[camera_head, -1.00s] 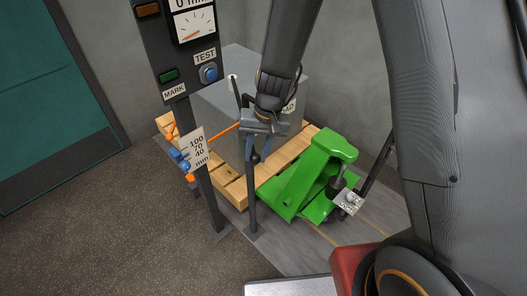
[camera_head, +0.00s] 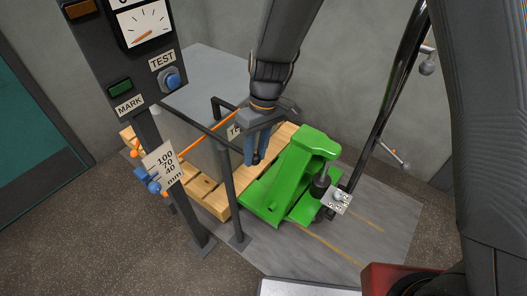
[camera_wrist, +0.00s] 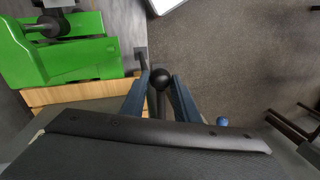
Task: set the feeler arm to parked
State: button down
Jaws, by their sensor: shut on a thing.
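My gripper (camera_head: 257,160) has its blue fingers closed around a black ball knob (camera_wrist: 160,77), seen between the fingertips in the wrist view. The knob seems to belong to the feeler arm, but its link to the dark bars is largely hidden by my gripper. A dark post (camera_head: 233,195) stands just left of my gripper, with a dark bar (camera_head: 190,122) running from its top toward the gauge column.
A green pallet truck (camera_head: 295,175) stands close right of my gripper, beside a wooden pallet (camera_head: 205,197) bearing a grey box (camera_head: 205,75). The column carries a dial (camera_head: 143,24), a green MARK button (camera_head: 120,87) and a blue TEST button (camera_head: 171,79). Open floor (camera_head: 90,230) lies at the left.

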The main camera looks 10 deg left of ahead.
jog(key=shift+w, duration=0.1)
jog(key=c, duration=1.4)
grip_release()
jog(key=r, duration=0.5)
jog(key=w+d+r+b, duration=0.1)
jog(key=r, duration=0.1)
jog(key=shift+w+r, duration=0.1)
jog(key=shift+r, duration=0.25)
